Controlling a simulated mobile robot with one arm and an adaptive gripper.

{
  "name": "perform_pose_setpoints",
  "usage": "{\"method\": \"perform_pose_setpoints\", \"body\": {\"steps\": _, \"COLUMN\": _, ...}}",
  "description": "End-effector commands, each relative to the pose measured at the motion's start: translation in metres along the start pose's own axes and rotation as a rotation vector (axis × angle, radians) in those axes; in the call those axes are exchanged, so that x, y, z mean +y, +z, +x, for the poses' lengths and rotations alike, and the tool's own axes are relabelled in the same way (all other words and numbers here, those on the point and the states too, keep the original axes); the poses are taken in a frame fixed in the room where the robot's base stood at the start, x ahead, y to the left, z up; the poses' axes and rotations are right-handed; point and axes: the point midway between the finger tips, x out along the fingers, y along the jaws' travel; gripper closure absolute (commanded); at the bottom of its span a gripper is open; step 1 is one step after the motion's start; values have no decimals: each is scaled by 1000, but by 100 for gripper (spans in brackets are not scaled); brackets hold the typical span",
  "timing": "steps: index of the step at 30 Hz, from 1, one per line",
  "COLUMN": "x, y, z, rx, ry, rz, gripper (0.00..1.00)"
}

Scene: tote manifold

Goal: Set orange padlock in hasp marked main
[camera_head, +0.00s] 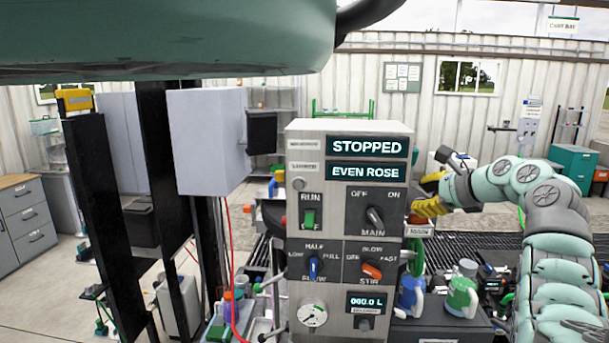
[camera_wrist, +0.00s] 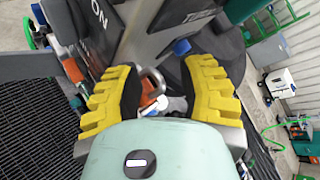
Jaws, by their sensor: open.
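My gripper (camera_head: 426,195), with yellow fingers, is just right of the grey control panel (camera_head: 345,142) in the head view. In the wrist view its fingers (camera_wrist: 160,72) are spread open. Between them shows an orange body with a metal shackle, which looks like the orange padlock (camera_wrist: 147,87). A white piece (camera_wrist: 165,105) lies beside it. I cannot tell whether the padlock touches a finger or is seated in a hasp. The MAIN switch (camera_head: 374,217) is on the panel's right half.
A grey box (camera_head: 207,140) on black posts stands left of the panel. Blue (camera_head: 411,296) and green (camera_head: 461,298) jugs stand below my arm at the right. A red cable (camera_head: 231,270) hangs left of the panel. Dark grating lies behind.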

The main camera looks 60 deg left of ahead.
Motion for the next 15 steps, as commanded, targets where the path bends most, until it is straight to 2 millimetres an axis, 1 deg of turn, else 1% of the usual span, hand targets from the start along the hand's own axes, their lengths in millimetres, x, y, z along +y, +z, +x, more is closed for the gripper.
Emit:
{"method": "perform_pose_setpoints", "body": {"steps": 4, "x": -1, "y": -1, "z": -4, "rx": 1, "ry": -3, "rz": 0, "gripper": 61}}
{"method": "perform_pose_setpoints", "body": {"steps": 8, "x": -2, "y": -1, "z": -19, "rx": 2, "ry": -6, "rz": -1, "gripper": 61}}
{"method": "perform_pose_setpoints", "body": {"steps": 10, "x": -1, "y": -2, "z": -31, "rx": 3, "ry": -5, "rz": 0, "gripper": 61}}
{"method": "perform_pose_setpoints", "body": {"steps": 15, "x": -2, "y": -2, "z": -69, "rx": 4, "ry": -7, "rz": 0, "gripper": 61}}
